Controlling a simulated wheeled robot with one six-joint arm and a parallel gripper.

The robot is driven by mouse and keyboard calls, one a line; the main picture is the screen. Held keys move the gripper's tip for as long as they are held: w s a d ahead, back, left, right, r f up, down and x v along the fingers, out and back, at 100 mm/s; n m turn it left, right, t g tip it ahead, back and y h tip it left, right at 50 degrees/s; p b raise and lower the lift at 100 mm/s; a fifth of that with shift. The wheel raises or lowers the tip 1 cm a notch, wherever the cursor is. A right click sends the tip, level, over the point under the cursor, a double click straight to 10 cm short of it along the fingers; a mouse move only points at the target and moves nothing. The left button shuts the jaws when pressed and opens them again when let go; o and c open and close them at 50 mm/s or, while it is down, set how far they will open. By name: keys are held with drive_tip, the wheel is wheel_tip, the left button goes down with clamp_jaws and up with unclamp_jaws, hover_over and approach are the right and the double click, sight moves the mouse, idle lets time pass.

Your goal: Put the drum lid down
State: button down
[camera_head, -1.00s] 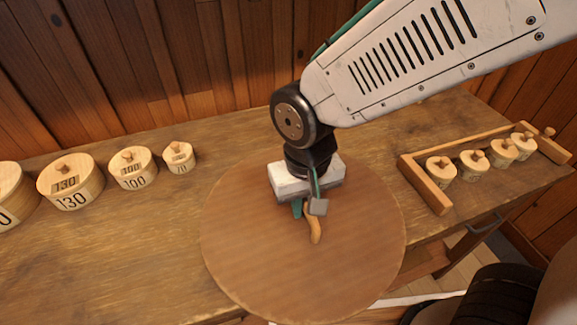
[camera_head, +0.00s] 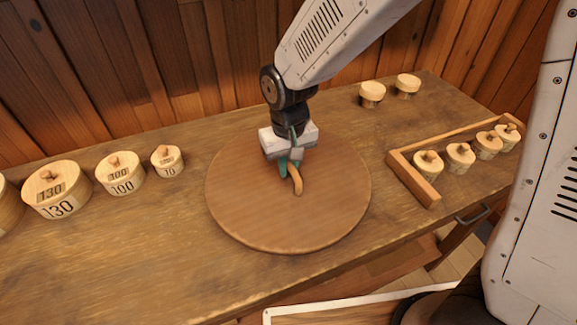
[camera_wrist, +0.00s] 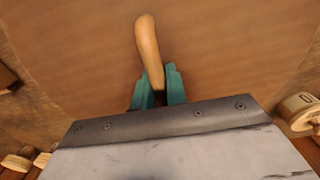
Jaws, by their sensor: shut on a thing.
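The drum lid (camera_head: 250,215) is a large round brown wooden disc with a curved wooden handle (camera_head: 297,182) at its middle. It appears over the middle of the workbench; I cannot tell whether it touches the top or hangs just above it. My gripper (camera_head: 290,167) is shut on the handle from above. In the wrist view the teal fingers (camera_wrist: 157,87) close around the lower end of the handle (camera_wrist: 148,45), and the lid (camera_wrist: 230,50) fills most of the picture.
Several numbered round boxes (camera_head: 121,173) stand left of the lid on the workbench (camera_head: 150,240). A wooden corner rack (camera_head: 413,180) with several small lidded pots is at the right. Two small pots (camera_head: 372,94) stand at the back right. Bare bench lies front left.

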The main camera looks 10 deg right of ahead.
drive_tip(key=shift+f, duration=0.35)
drive_tip(key=shift+f, duration=0.1)
drive_tip(key=c, duration=1.4)
unclamp_jaws()
wheel_tip(320, 180, up, 12)
drive_tip(key=shift+r, duration=0.1)
drive_tip(key=s+d+r+m, duration=0.1)
drive_tip(key=s+d+r, duration=0.2)
drive_tip(key=d, duration=0.3)
drive_tip(key=s+d+r, duration=0.3)
drive_tip(key=s+d, duration=0.1)
drive_tip(key=d, duration=0.2)
drive_tip(key=s+d+m+t, duration=0.1)
drive_tip(key=s+d+m, duration=0.1)
drive_tip(key=s+d, duration=0.7)
drive_tip(key=s, duration=0.3)
drive_tip(key=shift+s+d+r, duration=0.2)
drive_tip(key=shift+s+r, duration=0.1)
drive_tip(key=shift+r, duration=0.1)
